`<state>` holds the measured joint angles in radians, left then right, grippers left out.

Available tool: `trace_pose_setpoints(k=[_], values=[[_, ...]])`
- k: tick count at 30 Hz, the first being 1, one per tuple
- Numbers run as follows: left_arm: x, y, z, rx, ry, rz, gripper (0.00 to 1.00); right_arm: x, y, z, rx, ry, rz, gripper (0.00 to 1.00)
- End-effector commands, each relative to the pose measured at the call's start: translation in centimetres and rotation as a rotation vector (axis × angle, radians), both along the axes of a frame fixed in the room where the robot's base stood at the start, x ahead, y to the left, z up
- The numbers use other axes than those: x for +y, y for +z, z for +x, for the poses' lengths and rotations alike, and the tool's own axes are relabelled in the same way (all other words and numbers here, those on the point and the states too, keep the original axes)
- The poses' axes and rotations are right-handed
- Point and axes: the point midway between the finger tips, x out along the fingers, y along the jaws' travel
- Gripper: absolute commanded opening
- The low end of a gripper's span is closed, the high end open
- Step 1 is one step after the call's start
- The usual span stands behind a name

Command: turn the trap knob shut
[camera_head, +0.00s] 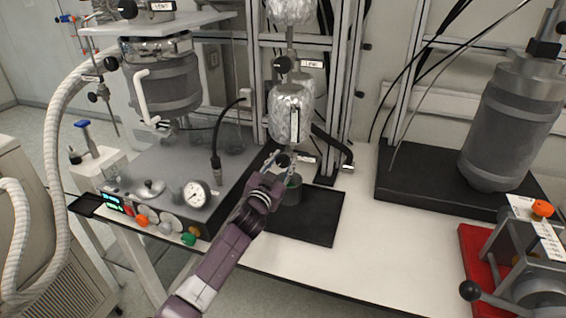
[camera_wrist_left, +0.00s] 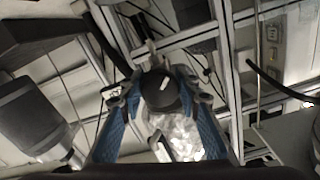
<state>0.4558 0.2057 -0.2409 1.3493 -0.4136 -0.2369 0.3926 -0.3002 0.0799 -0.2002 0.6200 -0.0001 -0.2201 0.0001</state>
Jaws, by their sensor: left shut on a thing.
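The trap knob (camera_head: 283,160) is a small black round knob below the foil-wrapped trap (camera_head: 291,112). In the left wrist view the knob (camera_wrist_left: 163,94) faces the camera, with a short white mark on its face, slightly tilted. My left gripper (camera_head: 280,172) reaches up to it from the front. Its blue fingers (camera_wrist_left: 160,105) lie on both sides of the knob and are shut on it. The foil (camera_wrist_left: 180,135) shows just behind the knob. The fingers hide part of the knob's sides. My right gripper is not in view.
A grey pressure reactor (camera_head: 165,85) and a panel with a gauge (camera_head: 195,194) and coloured knobs stand at left. A metal frame (camera_head: 345,90) rises behind the trap. A dark vessel (camera_head: 510,125) stands at right. The white bench (camera_head: 385,235) is clear in the middle.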

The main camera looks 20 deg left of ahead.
Motion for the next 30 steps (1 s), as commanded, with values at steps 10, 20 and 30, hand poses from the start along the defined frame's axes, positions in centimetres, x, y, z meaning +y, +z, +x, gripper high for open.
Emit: trace_pose_setpoints(k=[10,20,30], values=[[0.1,-0.07,-0.02,-0.009,0.001,0.33,0.06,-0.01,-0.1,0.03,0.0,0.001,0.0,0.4],[0.14,0.0,-0.01,-0.02,-0.001,0.607,0.06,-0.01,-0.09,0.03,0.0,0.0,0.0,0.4],[0.13,0.02,-0.01,-0.025,-0.001,0.775,0.06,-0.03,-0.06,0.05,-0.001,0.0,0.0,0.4]])
